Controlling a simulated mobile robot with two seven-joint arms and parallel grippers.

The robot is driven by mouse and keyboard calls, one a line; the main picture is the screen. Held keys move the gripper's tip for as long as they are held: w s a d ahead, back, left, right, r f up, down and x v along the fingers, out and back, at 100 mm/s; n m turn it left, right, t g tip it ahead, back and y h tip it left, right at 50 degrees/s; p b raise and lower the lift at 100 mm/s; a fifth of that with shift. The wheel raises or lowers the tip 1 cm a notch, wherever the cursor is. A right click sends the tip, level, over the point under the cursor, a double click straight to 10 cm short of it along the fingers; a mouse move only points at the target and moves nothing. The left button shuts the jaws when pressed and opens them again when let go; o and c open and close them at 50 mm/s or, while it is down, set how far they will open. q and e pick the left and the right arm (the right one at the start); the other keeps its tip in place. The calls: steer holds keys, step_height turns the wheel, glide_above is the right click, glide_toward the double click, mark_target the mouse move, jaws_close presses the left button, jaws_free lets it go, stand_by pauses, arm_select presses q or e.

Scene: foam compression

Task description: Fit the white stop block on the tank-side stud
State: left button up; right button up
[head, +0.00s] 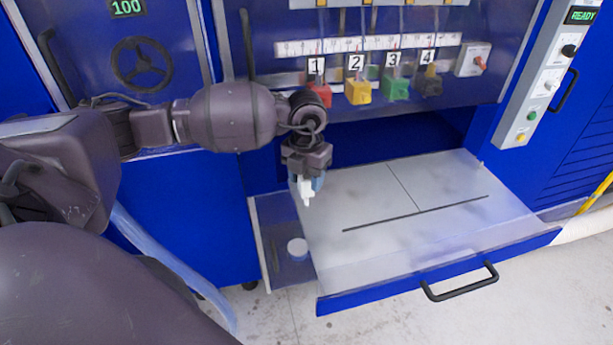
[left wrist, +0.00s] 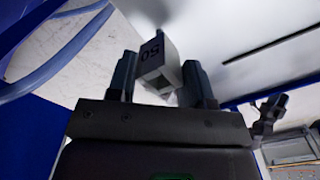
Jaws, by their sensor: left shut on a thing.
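My left gripper (head: 308,182) is shut on a white block (head: 306,193) and holds it over the left edge of the pulled-out drawer. The block points downward from the jaws in the head view. In the left wrist view the block (left wrist: 156,66) sits between the two dark fingers of the gripper (left wrist: 158,82), tilted, with "50" printed on one face. I cannot make out the tank-side stud in either view. My right gripper is not in view.
The drawer's pale top (head: 400,190) has a dark slot (head: 415,213) and is clear. A narrow side tray (head: 283,215) at its left holds a round white-topped piece (head: 297,248). Numbered coloured blocks (head: 358,92) hang above. A black handle (head: 460,283) juts from the drawer front.

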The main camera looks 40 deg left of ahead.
arm_select(q)
steer(key=shift+f+b, duration=0.5)
steer(key=shift+f, duration=0.4)
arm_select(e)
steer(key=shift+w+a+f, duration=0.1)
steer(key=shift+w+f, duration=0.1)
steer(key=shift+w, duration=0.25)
arm_select(q)
steer(key=shift+f, duration=0.2)
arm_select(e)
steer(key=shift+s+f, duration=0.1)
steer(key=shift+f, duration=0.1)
